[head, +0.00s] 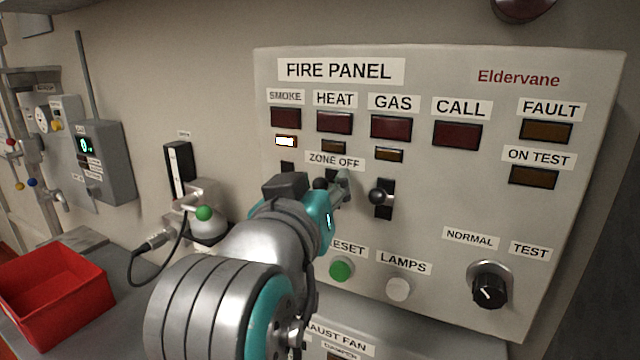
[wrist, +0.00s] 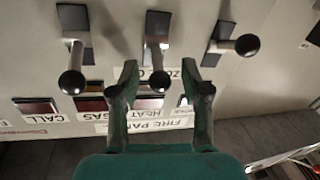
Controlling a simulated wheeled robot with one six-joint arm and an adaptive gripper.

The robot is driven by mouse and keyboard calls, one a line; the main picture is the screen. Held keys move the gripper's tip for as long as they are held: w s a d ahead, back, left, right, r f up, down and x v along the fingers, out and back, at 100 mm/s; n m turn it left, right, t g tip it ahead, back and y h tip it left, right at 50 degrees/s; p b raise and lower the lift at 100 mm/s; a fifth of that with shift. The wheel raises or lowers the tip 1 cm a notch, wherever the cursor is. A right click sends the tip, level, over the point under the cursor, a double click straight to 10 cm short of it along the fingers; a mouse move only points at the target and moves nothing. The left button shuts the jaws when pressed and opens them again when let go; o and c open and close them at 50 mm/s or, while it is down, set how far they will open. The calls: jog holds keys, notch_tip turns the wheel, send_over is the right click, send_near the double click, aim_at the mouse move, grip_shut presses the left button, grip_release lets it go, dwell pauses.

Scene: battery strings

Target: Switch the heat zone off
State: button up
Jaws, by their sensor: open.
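The fire panel (head: 440,235) fills the right of the head view. Its heat lever is mostly hidden there by my gripper (head: 336,187); a dark knob shows beside the fingers. In the upside-down wrist view the heat lever (wrist: 158,78) is the middle one. Its black knob lies between the two fingertips of my open gripper (wrist: 158,82), with a gap on both sides. The small lamp under HEAT (head: 333,147) is dark amber; the one under SMOKE (head: 286,141) is lit white. Whether the fingers touch the lever is not clear.
The gas lever (head: 379,197) stands close beside; in the wrist view it (wrist: 72,80) is left and the smoke lever (wrist: 246,45) right. A green reset button (head: 342,269), lamps button (head: 398,289) and rotary knob (head: 489,291) sit lower. A red bin (head: 60,295) is left.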

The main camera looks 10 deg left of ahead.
grip_shut()
jog(key=shift+f, duration=0.15)
jog(key=f+t, duration=0.1)
jog(key=t, duration=0.1)
jog(key=f+n+t, duration=0.1)
jog(key=t, duration=0.1)
jog(key=shift+s+f+t, duration=0.1)
jog(key=shift+s+t, duration=0.1)
jog(key=shift+t, duration=0.1)
jog(key=shift+w+f+n+t+y, duration=0.1)
jog(key=shift+f+n+t+y, duration=0.3)
jog(key=shift+t, duration=0.7)
jog(key=shift+w+f+n+t+y, duration=0.1)
jog(key=shift+f+n+t, duration=0.3)
jog(key=shift+n+t, duration=0.55)
jog(key=shift+f+t+y, duration=0.2)
jog(key=shift+t+y, duration=0.2)
jog(key=shift+t, duration=0.35)
grip_release()
